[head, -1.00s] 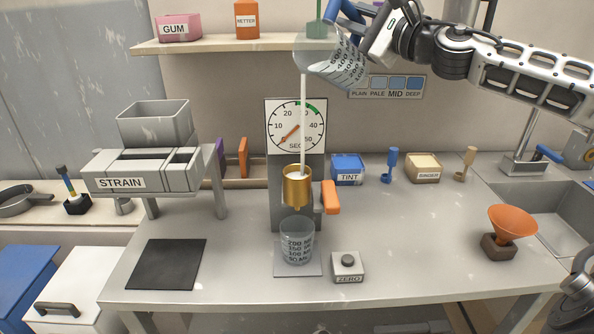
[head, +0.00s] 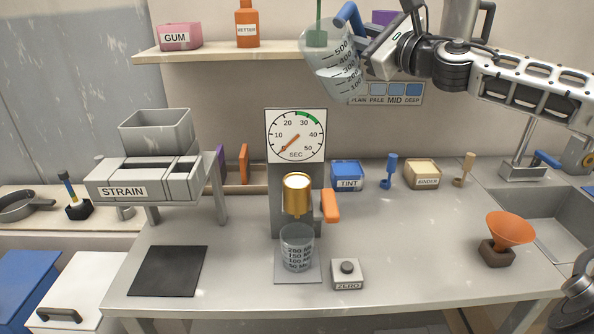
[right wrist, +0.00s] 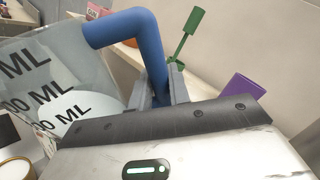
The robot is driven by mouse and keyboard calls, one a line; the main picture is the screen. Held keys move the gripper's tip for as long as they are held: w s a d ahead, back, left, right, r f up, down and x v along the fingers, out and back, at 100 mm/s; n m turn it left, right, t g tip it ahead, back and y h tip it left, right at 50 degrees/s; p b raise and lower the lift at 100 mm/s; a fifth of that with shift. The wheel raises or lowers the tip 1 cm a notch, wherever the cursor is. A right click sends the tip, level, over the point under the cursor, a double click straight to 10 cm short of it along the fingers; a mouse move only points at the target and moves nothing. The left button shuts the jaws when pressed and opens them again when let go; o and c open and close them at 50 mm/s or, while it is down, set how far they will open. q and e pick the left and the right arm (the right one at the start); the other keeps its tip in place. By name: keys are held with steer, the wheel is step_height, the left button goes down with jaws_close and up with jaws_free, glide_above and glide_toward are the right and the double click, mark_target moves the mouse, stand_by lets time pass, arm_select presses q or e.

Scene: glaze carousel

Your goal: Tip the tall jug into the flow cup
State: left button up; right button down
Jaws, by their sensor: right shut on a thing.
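The tall jug (head: 333,75) is clear with black ML marks and a blue handle. In the head view it is held high above the bench, slightly tilted, with pale liquid inside and no stream leaving it. My right gripper (head: 365,42) is shut on its blue handle (right wrist: 130,28); the jug also shows at the left of the right wrist view (right wrist: 50,85). The brass flow cup (head: 297,195) is below and left of the jug, on its stand, with pale liquid at its top. A clear beaker (head: 297,248) stands under the cup. My left gripper is not in view.
A dial marked SEC (head: 295,135) stands behind the cup, and an orange lever (head: 330,207) sits beside it. A ZERO button box (head: 347,274) is right of the beaker. The shelf (head: 215,50) is behind the jug.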

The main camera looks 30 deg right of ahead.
steer(key=shift+d+r+m+b, duration=0.15)
steer(key=shift+r+m+b, duration=0.15)
steer(key=shift+r+b, duration=0.15)
steer(key=w+d+f+m+g+h, duration=0.1)
steer(key=d+f+m, duration=0.3)
steer(key=f+m, duration=0.2)
steer(key=shift+d+f+m, duration=0.2)
steer(key=shift+f+m, duration=0.1)
steer(key=shift+m, duration=0.4)
